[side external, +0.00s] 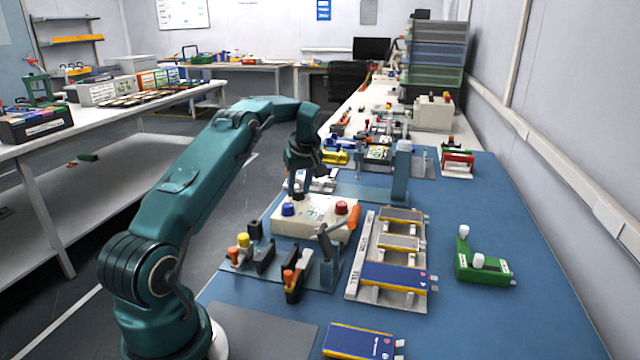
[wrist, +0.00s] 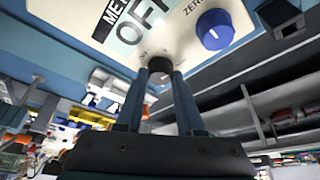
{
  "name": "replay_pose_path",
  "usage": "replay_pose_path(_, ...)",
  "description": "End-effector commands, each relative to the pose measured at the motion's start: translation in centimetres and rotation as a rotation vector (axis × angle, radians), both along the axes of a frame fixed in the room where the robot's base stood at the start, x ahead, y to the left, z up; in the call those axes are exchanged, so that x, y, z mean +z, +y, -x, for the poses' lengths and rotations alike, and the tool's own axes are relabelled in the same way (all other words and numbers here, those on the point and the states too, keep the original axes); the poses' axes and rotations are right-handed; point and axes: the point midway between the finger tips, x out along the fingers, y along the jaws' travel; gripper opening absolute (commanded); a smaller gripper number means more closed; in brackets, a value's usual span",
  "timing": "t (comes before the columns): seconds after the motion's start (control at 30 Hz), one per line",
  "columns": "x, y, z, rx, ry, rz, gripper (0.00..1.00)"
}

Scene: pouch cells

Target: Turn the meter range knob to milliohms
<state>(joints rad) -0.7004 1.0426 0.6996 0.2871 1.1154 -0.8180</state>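The meter (side external: 308,228) is a cream box on the blue bench, with a blue knob (side external: 288,209) and a red knob (side external: 341,207) on top. In the wrist view its panel (wrist: 75,22) carries a label beginning "ME", a display (wrist: 140,22) reading "OFF", and a blue knob (wrist: 215,29) marked "ZERO". My gripper (wrist: 160,74) points at the panel, its two fingers on either side of a small dark knob (wrist: 158,64) below the display. I cannot tell whether they press on it. In the side view my gripper (side external: 298,188) is over the meter's back left part.
A stand with an orange-handled lever (side external: 352,217) is close at the meter's front right. A rack (side external: 352,290) of pouch cells lies to the right, a green fixture (side external: 484,264) beyond it. Small holders (side external: 266,255) stand in front. The bench's right side is mostly clear.

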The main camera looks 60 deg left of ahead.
Motion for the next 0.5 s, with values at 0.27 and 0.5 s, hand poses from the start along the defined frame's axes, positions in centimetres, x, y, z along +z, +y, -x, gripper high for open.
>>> replay_pose_path(0.27,0.06,0.01,0.13,-0.077,0.002,0.002,0.00)
replay_pose_path(0.5,0.06,0.05,0.26,-0.290,0.001,0.003,0.00)
